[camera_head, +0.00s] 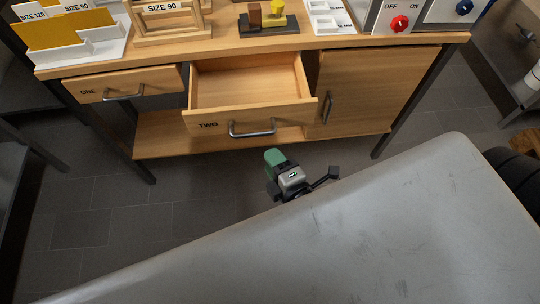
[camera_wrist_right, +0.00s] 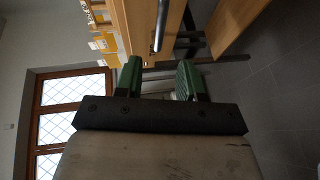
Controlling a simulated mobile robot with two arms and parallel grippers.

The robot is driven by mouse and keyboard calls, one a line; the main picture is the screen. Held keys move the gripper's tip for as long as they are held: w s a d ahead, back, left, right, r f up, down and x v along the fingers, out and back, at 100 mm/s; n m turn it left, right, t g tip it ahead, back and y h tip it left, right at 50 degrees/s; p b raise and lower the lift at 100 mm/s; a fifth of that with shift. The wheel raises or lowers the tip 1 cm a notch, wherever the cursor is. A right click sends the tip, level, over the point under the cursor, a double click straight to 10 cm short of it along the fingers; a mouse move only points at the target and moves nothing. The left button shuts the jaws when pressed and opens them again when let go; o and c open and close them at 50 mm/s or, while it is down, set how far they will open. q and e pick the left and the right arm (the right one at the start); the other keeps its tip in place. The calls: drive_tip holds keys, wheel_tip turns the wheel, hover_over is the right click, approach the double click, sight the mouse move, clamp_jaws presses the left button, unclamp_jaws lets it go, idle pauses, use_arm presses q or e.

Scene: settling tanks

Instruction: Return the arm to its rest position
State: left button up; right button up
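My right gripper (camera_head: 275,158) shows below the workbench in the head view, in front of the pulled-out drawer marked TWO (camera_head: 215,121). In the right wrist view its two green fingers (camera_wrist_right: 159,78) stand apart, with nothing between them. The gripper is clear of the drawer's metal handle (camera_head: 252,130), which also shows beyond the fingers in the right wrist view (camera_wrist_right: 160,27). My left gripper is in neither view.
Drawer ONE (camera_head: 124,84) is shut. The cabinet door (camera_head: 370,90) at the right is closed. The workbench top (camera_head: 225,40) carries paper holders, a small block stand and a box with a red knob (camera_head: 400,23). Floor (camera_head: 110,205) shows free at the left.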

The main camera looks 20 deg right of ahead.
idle(0.4)
drive_tip(key=s+d+f+m+g+p, duration=0.1)
drive_tip(key=s+f+m+g, duration=0.2)
drive_tip(key=f, duration=0.9)
drive_tip(key=s+d+f+m+g+p, duration=0.1)
drive_tip(key=s+f+m+g, duration=0.3)
drive_tip(key=f, duration=0.7)
drive_tip(key=s+d+f+m+g+h+p, duration=0.1)
drive_tip(key=s+d+f+m+g, duration=0.2)
drive_tip(key=s+f, duration=0.4)
drive_tip(key=s+d+f+m+g+h+p, duration=0.1)
drive_tip(key=s+d+f+m+g, duration=0.3)
drive_tip(key=s, duration=0.9)
wheel_tip(320, 180, down, 4)
drive_tip(key=shift+s+d+m+g, duration=0.15)
drive_tip(key=shift+s+m+g, duration=0.25)
drive_tip(key=shift+m, duration=0.7)
